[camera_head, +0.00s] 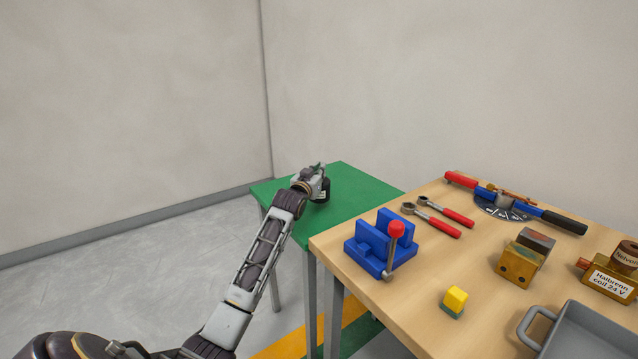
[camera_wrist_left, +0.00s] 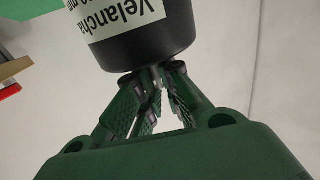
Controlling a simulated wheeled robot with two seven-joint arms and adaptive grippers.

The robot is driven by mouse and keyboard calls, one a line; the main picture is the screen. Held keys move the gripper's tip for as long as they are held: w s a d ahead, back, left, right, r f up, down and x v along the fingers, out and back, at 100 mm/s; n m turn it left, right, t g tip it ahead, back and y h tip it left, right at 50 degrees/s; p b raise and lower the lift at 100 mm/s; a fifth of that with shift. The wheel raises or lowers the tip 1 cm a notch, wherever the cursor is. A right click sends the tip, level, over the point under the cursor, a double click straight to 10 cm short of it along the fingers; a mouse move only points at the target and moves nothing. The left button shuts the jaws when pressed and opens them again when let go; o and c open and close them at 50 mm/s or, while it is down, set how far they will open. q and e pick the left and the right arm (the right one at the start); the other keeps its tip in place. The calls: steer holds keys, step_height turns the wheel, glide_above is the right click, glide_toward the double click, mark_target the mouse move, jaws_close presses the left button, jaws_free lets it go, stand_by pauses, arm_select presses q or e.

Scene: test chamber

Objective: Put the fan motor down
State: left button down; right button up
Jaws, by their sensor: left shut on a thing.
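The fan motor is a black cylinder with a white label, partly legible as "Velancha". In the left wrist view the fan motor (camera_wrist_left: 150,55) is at the top, in the fingertips of my left gripper (camera_wrist_left: 155,78). In the head view the fan motor (camera_head: 325,190) shows small and dark beside my left gripper (camera_head: 317,177), over the green table (camera_head: 365,195). My left gripper is shut on the motor. Whether the motor's underside touches the green table cannot be told. My right gripper is in neither view.
Right of the green table is a wooden table (camera_head: 420,285). It carries a blue vise (camera_head: 375,245), wrenches (camera_head: 440,215), a red-and-blue bar tool (camera_head: 510,200), a yellow-green block (camera_head: 453,302), brass parts (camera_head: 520,265) and a grey tray (camera_head: 590,335). The green table's right part is bare.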

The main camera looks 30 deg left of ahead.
arm_select(q)
steer(key=shift+r, duration=0.15)
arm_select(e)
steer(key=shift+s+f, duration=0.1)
arm_select(q)
steer(key=shift+f, duration=0.55)
steer(key=shift+f+b, duration=0.4)
steer(key=shift+f, duration=0.95)
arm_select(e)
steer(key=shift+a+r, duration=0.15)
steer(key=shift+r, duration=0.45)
arm_select(q)
steer(key=c, duration=1.9)
jaws_free()
steer(key=shift+f, duration=0.2)
steer(key=o, duration=0.3)
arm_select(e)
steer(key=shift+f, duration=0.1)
arm_select(q)
steer(key=shift+o, duration=0.2)
